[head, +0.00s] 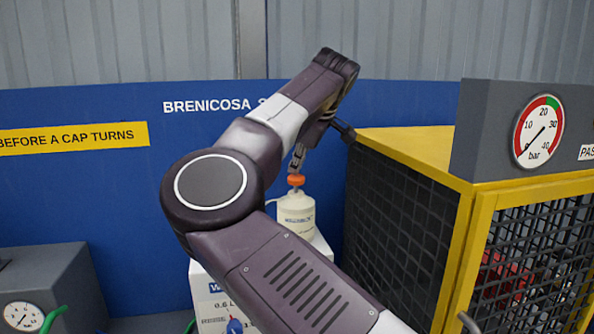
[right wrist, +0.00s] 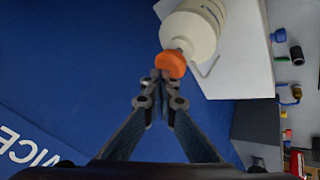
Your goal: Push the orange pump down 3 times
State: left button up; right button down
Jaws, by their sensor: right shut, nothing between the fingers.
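The orange pump (head: 296,180) tops a cream-white bottle (head: 297,214) standing upright on a white box (head: 205,285). My right gripper (head: 297,158) is shut and empty, pointing down just above the pump. In the right wrist view its fingertips (right wrist: 162,76) meet in front of the orange pump (right wrist: 172,64); they are at or very near its top, and I cannot tell whether they touch. The bottle (right wrist: 193,36) and its thin pale spout show behind the pump. My right arm covers part of the box in the head view. My left gripper is not in view.
A yellow-framed mesh cage (head: 400,215) with a pressure gauge (head: 538,131) stands close to the right. A grey unit (head: 55,285) with a gauge and green hose stands at the left. A blue wall panel (head: 90,200) is behind.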

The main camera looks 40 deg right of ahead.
jog(key=shift+d+r, duration=0.1)
jog(key=shift+r, duration=0.25)
jog(key=shift+r+p, duration=2.85)
jog(key=shift+r, duration=0.2)
